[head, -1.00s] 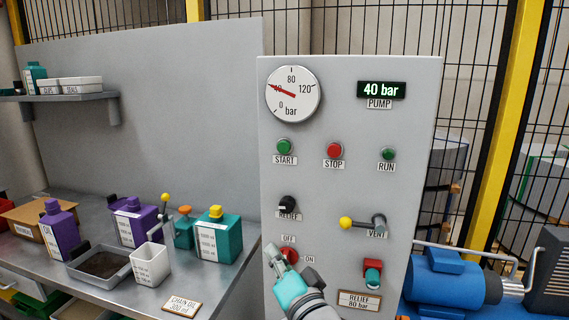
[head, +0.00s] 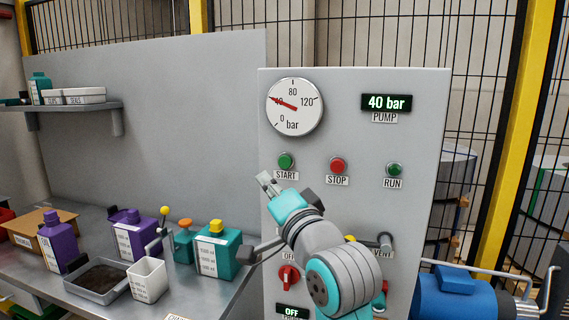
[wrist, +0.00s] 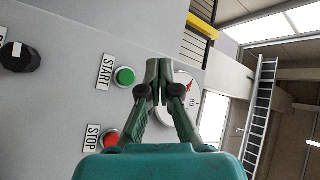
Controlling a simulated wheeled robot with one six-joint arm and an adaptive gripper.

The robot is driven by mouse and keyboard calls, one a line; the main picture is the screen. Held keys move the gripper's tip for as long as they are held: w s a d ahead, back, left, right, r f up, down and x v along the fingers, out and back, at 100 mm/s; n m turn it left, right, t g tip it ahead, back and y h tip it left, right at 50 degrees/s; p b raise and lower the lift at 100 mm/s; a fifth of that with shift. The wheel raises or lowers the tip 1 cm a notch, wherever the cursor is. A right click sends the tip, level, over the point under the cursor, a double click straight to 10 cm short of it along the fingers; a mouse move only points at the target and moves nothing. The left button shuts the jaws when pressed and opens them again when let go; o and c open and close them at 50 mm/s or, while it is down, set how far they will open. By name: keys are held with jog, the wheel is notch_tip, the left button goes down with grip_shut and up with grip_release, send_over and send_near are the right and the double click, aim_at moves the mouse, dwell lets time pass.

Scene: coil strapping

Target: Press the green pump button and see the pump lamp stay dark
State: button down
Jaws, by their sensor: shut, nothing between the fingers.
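The green START button (head: 286,161) sits on the grey panel (head: 340,225) below the gauge. It also shows in the wrist view (wrist: 124,76). My gripper (head: 265,181) is shut and empty, with its fingertips just below and left of the START label in the head view. In the wrist view its closed tips (wrist: 158,68) are beside the button, overlapping the gauge, apart from the button in the picture. The RUN lamp (head: 394,169) is dull green with no clear glow. The PUMP display (head: 386,103) reads 40 bar.
The red STOP button (head: 337,166) is right of START. The gauge (head: 295,107) points near 40. A red rotary switch (head: 288,279) stands above a display (head: 292,311) reading OFF. My arm hides the relief knob and part of the vent lever. A bench with bottles (head: 217,250) is left.

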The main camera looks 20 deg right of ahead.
aim_at(283, 168)
jog(key=shift+w+d, duration=0.85)
jog(key=shift+w, duration=0.35)
jog(key=shift+w+d, duration=0.85)
jog(key=shift+w, duration=0.3)
jog(key=shift+w+d, duration=0.85)
jog(key=shift+w, duration=0.35)
jog(key=shift+w+d, duration=0.1)
jog(key=shift+w, duration=0.05)
jog(key=shift+w+d, duration=0.2)
jog(key=shift+w+d, duration=0.25)
jog(key=shift+w, duration=0.15)
jog(key=shift+s+a, duration=0.5)
jog(key=shift+s, duration=0.25)
jog(key=shift+a, duration=0.1)
jog(key=shift+s+a, duration=0.7)
jog(key=shift+s, duration=0.35)
jog(key=shift+s+a, duration=0.7)
jog(key=shift+s, duration=0.3)
